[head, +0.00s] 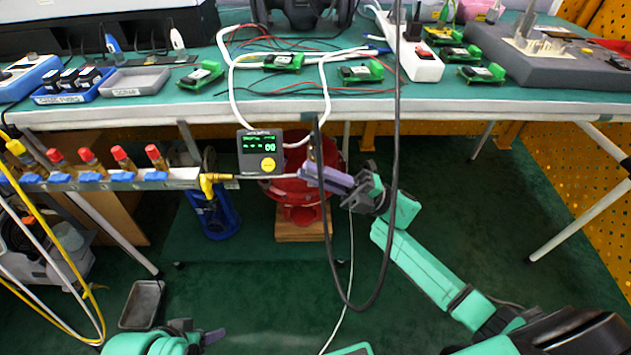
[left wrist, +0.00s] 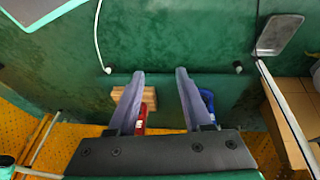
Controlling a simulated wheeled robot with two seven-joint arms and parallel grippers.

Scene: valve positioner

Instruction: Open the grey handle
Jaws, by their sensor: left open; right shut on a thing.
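A thin grey bar (head: 272,177) runs right from a yellow fitting (head: 208,184) at the end of the valve rail, below a small display box (head: 260,152). It may be the grey handle; I cannot be sure. My right gripper (head: 308,172) is at the bar's right end, its purple jaws shut on it; the jaws hide the contact. My left gripper (head: 212,337) is low at the bottom of the head view, well away from the bar. In the left wrist view it (left wrist: 160,98) is open, with nothing between its fingers.
A rail with several red-capped valves (head: 122,158) extends left. A black cable (head: 352,305) loops down beside my right gripper. The workbench (head: 450,105) stands above and behind. A red vessel (head: 302,212) and a blue one (head: 213,215) stand below. A dark tray (head: 142,304) lies on the floor.

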